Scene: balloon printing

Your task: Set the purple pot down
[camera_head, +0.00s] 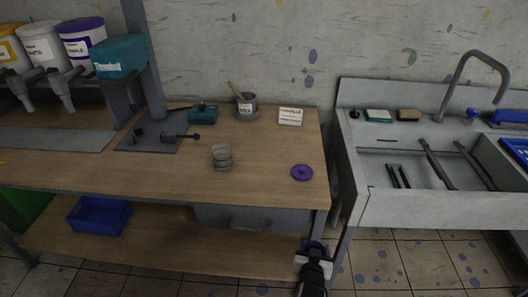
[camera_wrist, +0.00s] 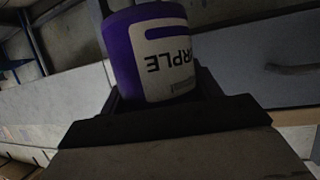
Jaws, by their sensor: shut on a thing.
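The purple pot (camera_wrist: 122,55) fills the upper middle of the wrist view, with a white label reading "...RPLE" upside down. My gripper (camera_wrist: 165,98) is shut around it, with dark fingers on both sides. In the head view my gripper (camera_head: 312,262) is low at the bottom, in front of the workbench's right end, below the top's level. Only a little of the purple pot (camera_head: 314,246) shows above it there. A purple round lid (camera_head: 302,172) lies flat on the workbench (camera_head: 262,190), near its right front corner.
A stack of clear round dishes (camera_head: 222,157) stands mid-bench. A grey pot with a stick (camera_head: 247,106) and a white card (camera_head: 290,116) are at the back. A sink (camera_head: 400,200) stands to the right. Bench top around the lid is clear.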

